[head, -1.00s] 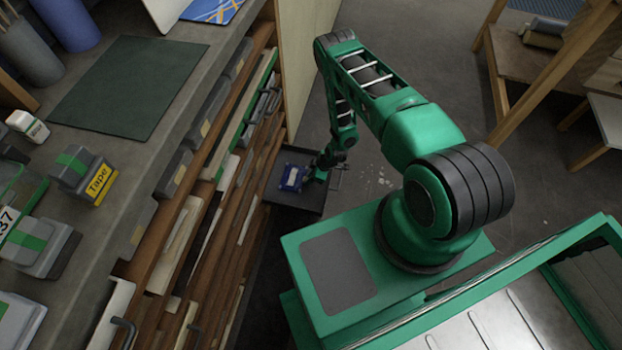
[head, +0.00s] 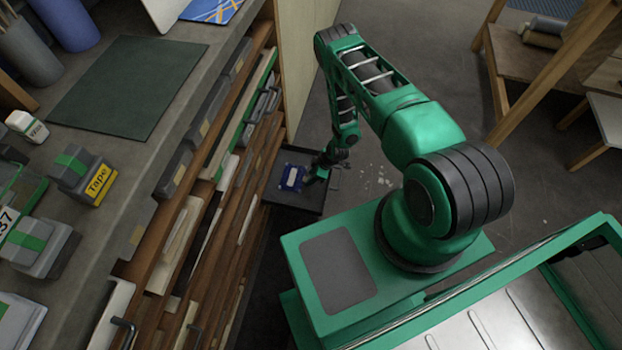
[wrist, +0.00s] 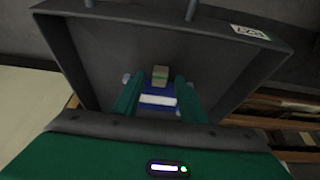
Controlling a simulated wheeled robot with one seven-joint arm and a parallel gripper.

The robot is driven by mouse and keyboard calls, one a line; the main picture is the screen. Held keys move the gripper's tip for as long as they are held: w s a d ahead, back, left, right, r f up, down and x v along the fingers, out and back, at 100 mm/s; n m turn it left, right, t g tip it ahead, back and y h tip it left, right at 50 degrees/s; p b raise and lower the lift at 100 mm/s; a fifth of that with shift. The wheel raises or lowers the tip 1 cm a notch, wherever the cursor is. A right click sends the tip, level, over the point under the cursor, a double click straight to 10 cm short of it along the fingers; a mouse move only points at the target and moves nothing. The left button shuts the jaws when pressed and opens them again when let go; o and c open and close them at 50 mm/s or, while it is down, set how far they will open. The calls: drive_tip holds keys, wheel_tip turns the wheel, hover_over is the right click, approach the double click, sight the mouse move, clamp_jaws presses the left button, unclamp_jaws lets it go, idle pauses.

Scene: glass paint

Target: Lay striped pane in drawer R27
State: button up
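The pane looks like a flat blue piece with a white band (head: 291,178) and lies inside the pulled-out dark drawer (head: 308,207). In the wrist view the blue pane (wrist: 158,99) shows between and beyond my fingers, with pale bits at its sides. A small tan block with a green stripe (wrist: 160,75) shows just past it; I cannot tell whether it is part of the pane. The drawer (wrist: 95,60) carries a label (wrist: 250,32) that seems to read R27. My gripper (wrist: 159,80) reaches into the drawer, its green fingers apart, with gaps beside the block.
The cabinet (head: 200,225) with several slots and partly pulled fronts runs along the left of the drawer. The worktop above holds a dark green mat (head: 128,85) and a tape box (head: 88,180). Open floor lies right of the drawer; a wooden bench (head: 540,70) stands farther off.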

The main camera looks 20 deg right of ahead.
drive_tip(key=d+r+m+h, duration=0.15)
drive_tip(key=d+r, duration=0.35)
drive_tip(key=r, duration=1.1)
drive_tip(key=s+d+r+m+g, duration=0.1)
drive_tip(key=d+r+m, duration=0.25)
drive_tip(key=r, duration=1.25)
drive_tip(key=d+r+m+h, duration=0.1)
drive_tip(key=d+r, duration=0.4)
drive_tip(key=r, duration=1)
drive_tip(key=s+d+r+m+g+h, duration=0.15)
drive_tip(key=s+r+m, duration=0.35)
drive_tip(key=s+r, duration=0.9)
drive_tip(key=s+r+m, duration=0.6)
drive_tip(key=s+r, duration=0.4)
drive_tip(key=s, duration=0.5)
drive_tip(key=shift+s+a+r+y, duration=0.15)
drive_tip(key=shift+s+a+y, duration=0.1)
drive_tip(key=shift+s+y, duration=0.1)
